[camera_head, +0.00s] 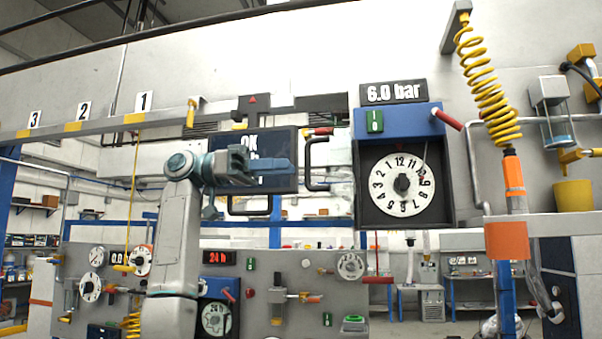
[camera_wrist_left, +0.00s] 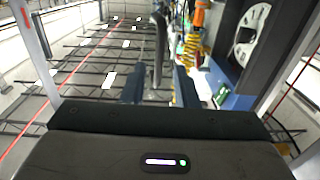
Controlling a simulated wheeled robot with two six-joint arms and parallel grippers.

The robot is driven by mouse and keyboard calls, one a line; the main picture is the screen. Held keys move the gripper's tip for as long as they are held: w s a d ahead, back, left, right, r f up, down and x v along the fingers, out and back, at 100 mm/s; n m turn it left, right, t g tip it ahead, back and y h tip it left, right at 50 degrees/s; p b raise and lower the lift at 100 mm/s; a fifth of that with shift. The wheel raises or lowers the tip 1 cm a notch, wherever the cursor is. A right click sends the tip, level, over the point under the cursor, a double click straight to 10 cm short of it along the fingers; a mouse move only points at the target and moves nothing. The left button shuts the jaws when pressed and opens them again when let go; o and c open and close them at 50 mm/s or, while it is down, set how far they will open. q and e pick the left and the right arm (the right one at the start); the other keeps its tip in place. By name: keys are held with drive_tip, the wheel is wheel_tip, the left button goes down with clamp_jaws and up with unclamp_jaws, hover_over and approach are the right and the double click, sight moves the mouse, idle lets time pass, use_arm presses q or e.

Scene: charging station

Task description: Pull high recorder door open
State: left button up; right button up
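The high recorder (camera_head: 440,130) is a blue-topped dark case with a round white dial (camera_head: 403,184), under a "6.0 bar" sign. My left gripper (camera_head: 285,166) is just left of this handle, pointing right, in front of a dark screen. In the left wrist view, my left gripper's fingers (camera_wrist_left: 160,88) are apart with nothing clamped. A dark bar (camera_wrist_left: 158,45), likely the handle, shows between and beyond them; contact cannot be told. The recorder dial (camera_wrist_left: 250,35) is at the right there. My right gripper is not visible.
The dark "OK" screen (camera_head: 285,145) is behind my left gripper. A red lever (camera_head: 447,119) sticks out from the recorder's upper right. A yellow coiled hose (camera_head: 482,85) hangs farther right. A lower panel (camera_head: 285,265) carries gauges and a second, smaller recorder (camera_head: 215,318).

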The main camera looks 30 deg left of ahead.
use_arm(q)
drive_tip(key=v, duration=0.5)
drive_tip(key=shift+b, duration=0.3)
